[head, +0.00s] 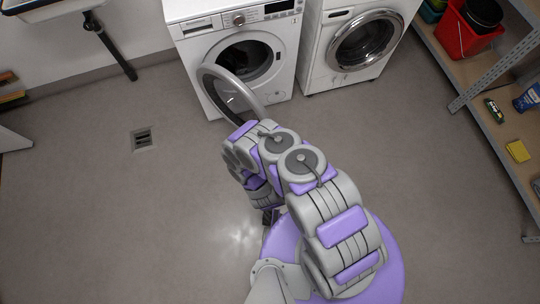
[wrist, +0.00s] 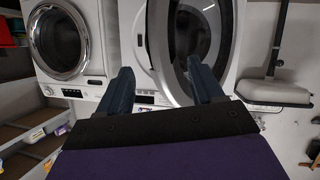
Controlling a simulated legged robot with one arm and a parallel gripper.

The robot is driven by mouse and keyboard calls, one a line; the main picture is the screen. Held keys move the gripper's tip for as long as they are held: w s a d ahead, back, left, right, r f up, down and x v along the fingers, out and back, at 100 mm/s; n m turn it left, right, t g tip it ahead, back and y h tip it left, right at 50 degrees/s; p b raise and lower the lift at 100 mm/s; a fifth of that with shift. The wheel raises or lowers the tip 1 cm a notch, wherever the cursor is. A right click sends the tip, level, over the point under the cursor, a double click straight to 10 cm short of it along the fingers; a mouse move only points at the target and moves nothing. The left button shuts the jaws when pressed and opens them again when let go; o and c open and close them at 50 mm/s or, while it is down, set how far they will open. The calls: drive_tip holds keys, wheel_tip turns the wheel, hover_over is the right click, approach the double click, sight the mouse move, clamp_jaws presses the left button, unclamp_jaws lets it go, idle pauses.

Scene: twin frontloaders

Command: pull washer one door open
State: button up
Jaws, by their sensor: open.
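Washer one (head: 211,47) is the white front-loader on the left in the head view. Its round door (head: 212,80), with a grey rim and dark glass, stands swung out from the front, so the dark drum opening (head: 256,62) shows. In the wrist view, which is upside down, the door's grey rim (wrist: 158,45) stands between the directions of my two fingers. My gripper (wrist: 159,68) is open, its dark fingers spread apart near the door rim. I cannot tell whether a finger touches it. In the head view my arm hides the gripper's fingers.
A second washer (head: 317,57) with a shut door (head: 365,40) stands to the right. A shelf rack (head: 497,125) with a red bucket (head: 462,38) lies along the right. A sink (head: 52,26) is at upper left. The floor (head: 100,220) at left is clear, with a drain (head: 143,139).

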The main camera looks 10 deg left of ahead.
drive_tip(key=shift+v, duration=1.4)
